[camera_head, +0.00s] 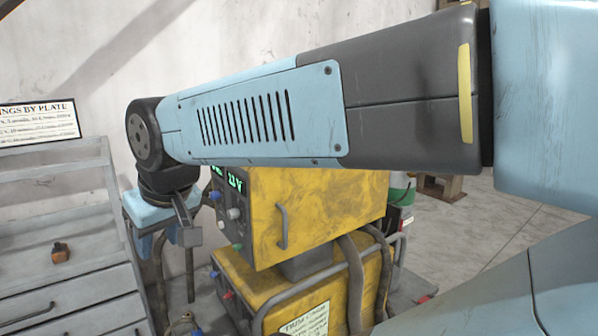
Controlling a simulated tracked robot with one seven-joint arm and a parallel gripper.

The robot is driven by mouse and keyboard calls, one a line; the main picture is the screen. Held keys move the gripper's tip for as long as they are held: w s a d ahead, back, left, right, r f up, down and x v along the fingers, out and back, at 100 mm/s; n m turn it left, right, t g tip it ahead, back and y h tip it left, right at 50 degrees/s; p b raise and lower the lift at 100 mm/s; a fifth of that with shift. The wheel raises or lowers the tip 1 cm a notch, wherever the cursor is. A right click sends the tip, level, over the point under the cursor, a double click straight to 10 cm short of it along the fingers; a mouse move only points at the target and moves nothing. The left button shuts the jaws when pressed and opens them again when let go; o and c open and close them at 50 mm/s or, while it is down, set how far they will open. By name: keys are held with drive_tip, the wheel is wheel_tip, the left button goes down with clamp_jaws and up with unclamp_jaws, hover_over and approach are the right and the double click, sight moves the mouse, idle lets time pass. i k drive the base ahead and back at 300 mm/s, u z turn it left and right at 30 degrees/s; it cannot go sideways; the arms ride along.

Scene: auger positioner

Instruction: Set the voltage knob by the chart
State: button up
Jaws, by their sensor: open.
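The chart (38,122), headed "...INGS BY PLATE", stands at the far left, cut off by the picture edge; its rows are too small to read surely. The yellow welding machine (330,208) stands in the middle, its front panel seen at a steep angle. The panel has a blue knob (215,196), a pale grey knob (233,213) and green lit digits (235,181) partly hidden by my arm. I cannot tell which knob is voltage. My gripper (187,232) points down, open, left of the panel and apparently apart from the knobs; its fingertips are hard to make out.
A grey drawer cabinet (70,255) stands at the left with a small orange-brown object (61,253) on it. A lower yellow unit (330,285) with a grey tube rail and a paper label sits below the machine. My arm crosses the upper picture. Bare floor lies at right.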

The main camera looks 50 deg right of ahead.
sight(234, 214)
drive_tip(key=z, duration=0.2)
drive_tip(key=i, duration=0.15)
drive_tip(key=z, duration=2.75)
drive_tip(key=k, duration=0.5)
drive_tip(key=u, duration=1.3)
drive_tip(key=i, duration=0.55)
drive_tip(key=z, duration=0.25)
